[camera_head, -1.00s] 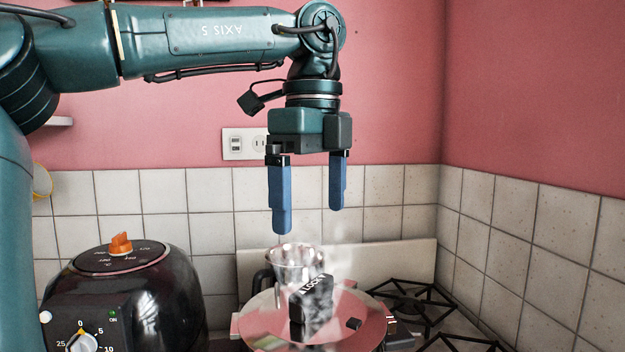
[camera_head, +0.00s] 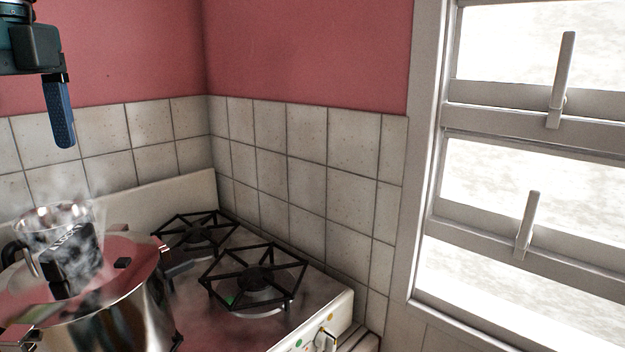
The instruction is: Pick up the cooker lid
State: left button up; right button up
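The cooker lid (camera_head: 128,252) lies on a shiny steel cooker pot (camera_head: 140,305) at the lower left. The lid is reflective and picks up the pink of the wall. A black knob or handle block (camera_head: 72,258) stands upright on it, partly blurred by steam. My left gripper (camera_head: 40,140) hangs at the upper left, well above the lid and apart from it. Only its right blue finger shows, pointing down; bare wall left of that finger shows a gap, so it is open and empty. My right gripper is not in view.
A clear glass vessel (camera_head: 52,212) stands behind the lid. The stove top has black burner grates (camera_head: 255,280) to the right of the pot, with nothing on them. A tiled wall (camera_head: 285,165) closes the back, and a window (camera_head: 525,180) is at the right.

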aim_at(33, 299)
jog(key=k+l, duration=0.15)
jog(key=k, duration=0.55)
jog(key=k+l, duration=0.1)
jog(key=k, duration=0.6)
